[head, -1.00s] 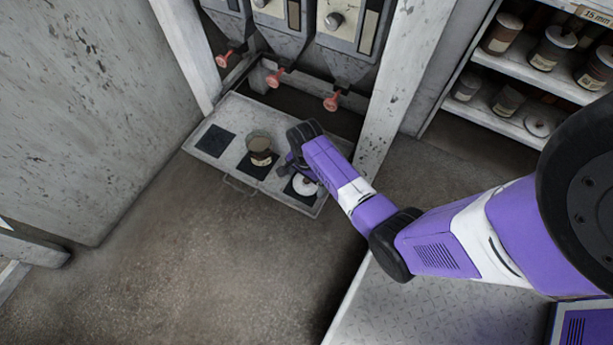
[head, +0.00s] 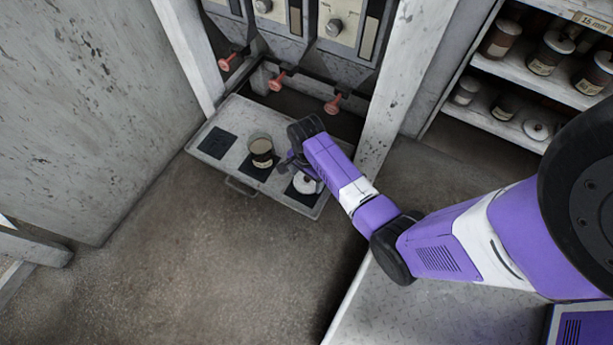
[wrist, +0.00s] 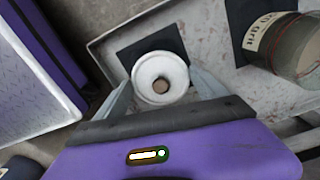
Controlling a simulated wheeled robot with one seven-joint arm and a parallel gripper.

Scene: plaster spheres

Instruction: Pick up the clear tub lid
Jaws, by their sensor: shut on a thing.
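The lid (head: 306,185) is a white disc with a small brown knob, over the right dark square of the tray (head: 237,117). In the wrist view the lid (wrist: 147,72) sits between the two fingers of my gripper (wrist: 160,88), one at each side of its rim. My gripper (head: 297,172) is shut on it, partly hidden by my wrist in the head view. I cannot tell whether the lid is clear of the tray. The clear tub (head: 261,147), labelled and open at the top, stands on the middle square, left of my gripper.
Hoppers with red handles (head: 275,82) hang behind the tray. A pale post (head: 385,105) stands close to the right of my wrist. A shelf (head: 480,112) with jars and another lid (head: 537,130) is at upper right. The floor in front is clear.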

